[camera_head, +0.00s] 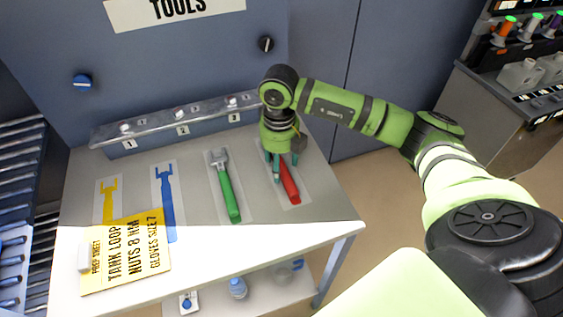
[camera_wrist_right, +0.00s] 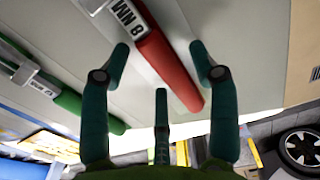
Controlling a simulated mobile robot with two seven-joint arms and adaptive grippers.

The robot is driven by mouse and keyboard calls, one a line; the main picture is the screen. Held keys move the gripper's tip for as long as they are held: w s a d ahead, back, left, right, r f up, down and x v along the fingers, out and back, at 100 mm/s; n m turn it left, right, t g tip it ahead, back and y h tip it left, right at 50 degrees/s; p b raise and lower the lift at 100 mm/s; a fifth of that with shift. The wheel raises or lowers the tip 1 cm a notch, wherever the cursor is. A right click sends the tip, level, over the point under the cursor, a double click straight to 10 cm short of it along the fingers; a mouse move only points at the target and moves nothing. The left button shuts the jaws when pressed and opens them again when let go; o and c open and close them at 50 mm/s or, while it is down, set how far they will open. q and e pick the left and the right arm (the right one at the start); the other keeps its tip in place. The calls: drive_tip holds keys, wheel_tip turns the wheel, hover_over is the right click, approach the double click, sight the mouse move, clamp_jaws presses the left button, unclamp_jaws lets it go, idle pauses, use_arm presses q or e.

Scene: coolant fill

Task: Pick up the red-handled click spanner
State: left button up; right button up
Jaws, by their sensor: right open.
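The red-handled click spanner (camera_head: 289,181) lies on a pale outline strip at the right of the tool table. My right gripper (camera_head: 285,174) is over it, fingers pointing down, and hides its head end in the head view. In the right wrist view the red handle (camera_wrist_right: 172,62) runs between the open fingers of the right gripper (camera_wrist_right: 160,70), with a tag reading "8 NM". The fingers are apart from each other; whether any touches the handle I cannot tell. My left gripper is not in view.
A green-handled spanner (camera_head: 229,195) lies just left. Yellow (camera_head: 109,199) and blue (camera_head: 166,197) tool shapes lie farther left, partly under a yellow prep sheet (camera_head: 125,253). A numbered rail (camera_head: 180,130) runs along the table's back.

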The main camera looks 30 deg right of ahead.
drive_tip(key=shift+f, duration=0.25)
clamp_jaws()
drive_tip(key=shift+r, duration=0.15)
